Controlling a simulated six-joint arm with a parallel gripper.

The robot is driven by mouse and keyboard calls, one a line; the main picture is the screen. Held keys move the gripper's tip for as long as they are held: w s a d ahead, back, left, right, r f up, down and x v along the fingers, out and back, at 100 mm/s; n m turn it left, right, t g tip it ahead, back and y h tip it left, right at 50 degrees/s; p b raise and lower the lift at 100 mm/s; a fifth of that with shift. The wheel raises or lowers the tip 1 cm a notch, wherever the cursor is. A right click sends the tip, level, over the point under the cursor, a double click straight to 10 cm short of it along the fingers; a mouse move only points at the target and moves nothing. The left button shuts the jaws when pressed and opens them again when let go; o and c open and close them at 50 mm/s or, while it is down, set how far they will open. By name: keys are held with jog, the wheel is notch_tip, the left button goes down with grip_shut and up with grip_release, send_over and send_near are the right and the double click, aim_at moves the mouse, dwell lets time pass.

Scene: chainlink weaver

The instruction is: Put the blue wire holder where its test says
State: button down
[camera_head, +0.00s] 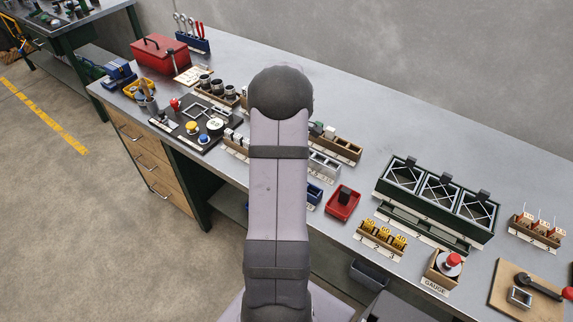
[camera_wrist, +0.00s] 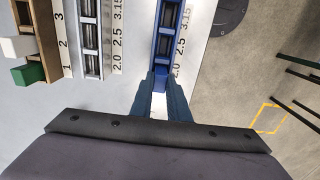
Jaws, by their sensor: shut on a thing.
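The blue wire holder (camera_wrist: 165,35) is a narrow blue rack with slots, running up the wrist view beside a strip printed 2.0, 2.5 and 3.15. My gripper (camera_wrist: 161,80) is shut on its near end, with a fingertip on either side of the blue end block. I cannot tell whether the holder is lifted off the bench. In the head view a blue piece of it (camera_head: 314,194) shows at the right edge of my arm, which hides my gripper. No wire can be made out clearly in its slots.
A pale wire holder (camera_wrist: 91,40) lies left of the blue one. A red tray (camera_head: 343,217) with a dark block stands close by on the right. Further right are a dark green rack (camera_head: 433,212), yellow-tagged stand (camera_head: 380,243) and gauge (camera_head: 442,268). The bench's front edge is near.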

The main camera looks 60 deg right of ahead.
jog(key=c, duration=1.6)
grip_release()
jog(key=shift+r, duration=0.1)
jog(key=shift+r+b, duration=1.05)
jog(key=shift+r, duration=2.55)
